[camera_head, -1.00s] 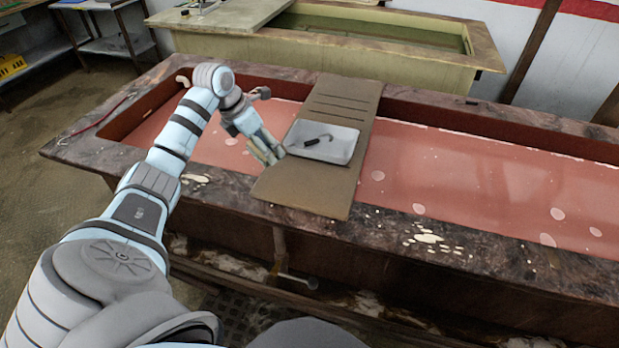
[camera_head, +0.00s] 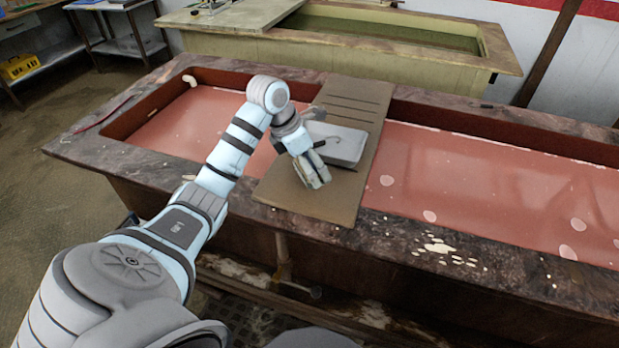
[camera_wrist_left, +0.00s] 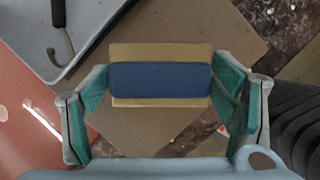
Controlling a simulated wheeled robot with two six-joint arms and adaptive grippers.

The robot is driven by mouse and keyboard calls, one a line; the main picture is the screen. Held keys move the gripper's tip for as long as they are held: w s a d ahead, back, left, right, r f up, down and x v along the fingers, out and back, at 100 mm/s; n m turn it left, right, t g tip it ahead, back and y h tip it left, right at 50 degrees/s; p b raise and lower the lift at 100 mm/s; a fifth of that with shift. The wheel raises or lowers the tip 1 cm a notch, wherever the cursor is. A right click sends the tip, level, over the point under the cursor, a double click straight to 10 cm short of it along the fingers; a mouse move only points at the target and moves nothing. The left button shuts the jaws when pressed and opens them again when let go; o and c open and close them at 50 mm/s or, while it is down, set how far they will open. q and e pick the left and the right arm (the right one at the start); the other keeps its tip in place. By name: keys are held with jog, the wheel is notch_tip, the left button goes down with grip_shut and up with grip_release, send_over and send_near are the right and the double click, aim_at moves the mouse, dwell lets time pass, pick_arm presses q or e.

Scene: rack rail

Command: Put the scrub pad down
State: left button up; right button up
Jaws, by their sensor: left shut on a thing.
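The scrub pad (camera_wrist_left: 160,80), dark blue with tan strips along both long sides, is between the green fingers of my left gripper (camera_wrist_left: 161,90) in the left wrist view. The left gripper is shut on its two ends. In the head view my left gripper (camera_head: 314,174) is over the brown board (camera_head: 326,203), just in front of the grey tray (camera_head: 347,145). The pad is not clearly told apart from the fingers there. Whether it touches the board cannot be told. My right gripper is not in view.
The board lies across a long trough (camera_head: 470,170) with reddish liquid and a stone rim. A dark hooked tool (camera_wrist_left: 60,28) lies in the tray. The board's near end is clear. A second, greenish trough (camera_head: 390,30) stands behind.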

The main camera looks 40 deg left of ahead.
pick_arm(q)
jog(key=f, duration=0.3)
jog(key=shift+s+d+f, duration=0.15)
jog(key=shift+s+f, duration=0.15)
jog(key=shift+f, duration=0.05)
jog(key=shift+w+f, duration=0.2)
jog(key=o, duration=1.1)
jog(key=shift+s+r, duration=0.1)
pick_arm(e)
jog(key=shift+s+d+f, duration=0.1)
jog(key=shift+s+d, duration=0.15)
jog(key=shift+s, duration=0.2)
pick_arm(q)
jog(key=shift+r, duration=0.25)
jog(key=v, duration=1.1)
jog(key=shift+s+r, duration=0.2)
jog(key=shift+r, duration=0.1)
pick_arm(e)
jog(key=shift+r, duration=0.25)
pick_arm(q)
jog(key=shift+s+a, duration=0.1)
jog(key=shift+a, duration=0.1)
